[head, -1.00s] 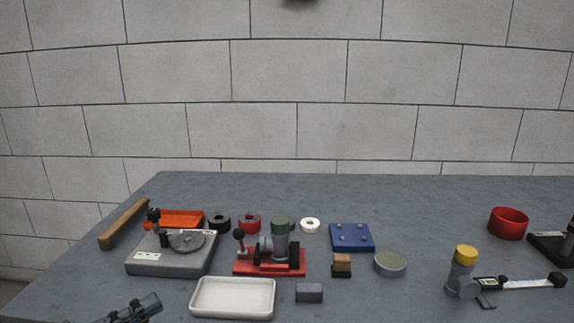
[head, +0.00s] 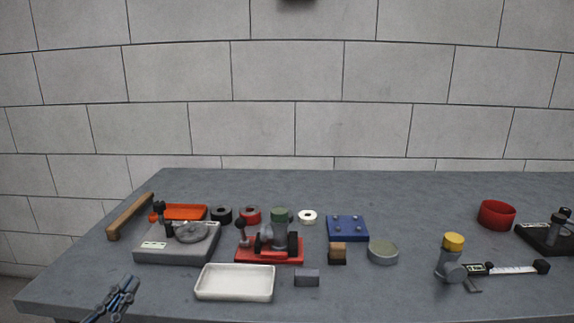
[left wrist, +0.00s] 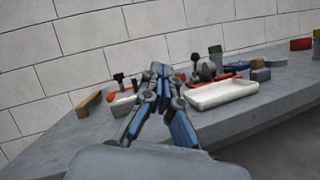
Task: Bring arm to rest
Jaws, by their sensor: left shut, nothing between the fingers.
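My left gripper (head: 128,284) shows at the lower left of the head view, near the front left edge of the bench. Its fingers are together and hold nothing. In the left wrist view the same gripper (left wrist: 160,72) points forward toward the bench, with its fingertips meeting. It appears apart from the objects on the bench. My right gripper is in neither view.
The grey bench (head: 95,265) holds a white tray (head: 234,295), a red-based pump (head: 270,255), a grey plate fixture (head: 178,253), a wooden bar (head: 130,216) and a blue block (head: 347,232). A yellow-capped part (head: 453,243) stands right. Bare bench lies at the front right.

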